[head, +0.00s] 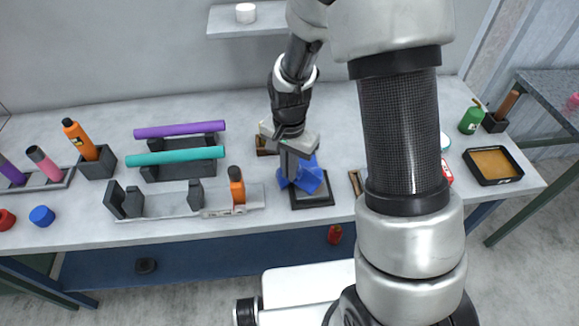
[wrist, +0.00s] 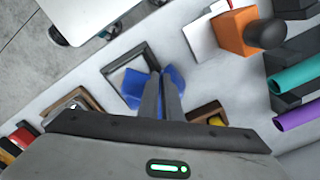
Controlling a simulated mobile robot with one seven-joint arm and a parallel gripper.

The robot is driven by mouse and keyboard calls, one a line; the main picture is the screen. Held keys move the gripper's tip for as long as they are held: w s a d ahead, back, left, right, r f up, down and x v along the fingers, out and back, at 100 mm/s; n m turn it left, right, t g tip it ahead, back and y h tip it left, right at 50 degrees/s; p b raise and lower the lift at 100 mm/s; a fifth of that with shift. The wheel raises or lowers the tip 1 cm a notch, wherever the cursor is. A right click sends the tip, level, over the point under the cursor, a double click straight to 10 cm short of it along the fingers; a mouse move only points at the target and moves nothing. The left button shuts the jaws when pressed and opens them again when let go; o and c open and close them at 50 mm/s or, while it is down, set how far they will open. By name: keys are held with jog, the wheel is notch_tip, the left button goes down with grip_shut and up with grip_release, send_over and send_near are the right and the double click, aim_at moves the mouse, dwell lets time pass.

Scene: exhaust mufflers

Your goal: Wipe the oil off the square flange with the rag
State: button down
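A crumpled blue rag (head: 311,181) sits around the tips of my gripper (head: 287,178). In the wrist view, the rag (wrist: 132,86) shows on both sides of the two long fingers (wrist: 160,78), which are close together with their tips in it. A dark square frame with a grey middle (head: 318,200), which looks like the square flange, lies on the table under the rag. It also shows in the wrist view (wrist: 113,68). The rag and fingers cover part of it. I cannot make out any oil on it, nor whether the rag touches its face.
A small brown box (wrist: 200,113) stands beside the flange. Purple (head: 178,130) and teal (head: 175,157) tubes lie on dark racks. A black tray (head: 493,180) lies at the right.

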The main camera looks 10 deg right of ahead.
jog(key=shift+f, duration=0.8)
jog(key=shift+r, duration=0.1)
jog(key=c, duration=1)
grip_release()
jog(key=shift+f+b, duration=1.1)
jog(key=shift+f, duration=0.05)
grip_shut()
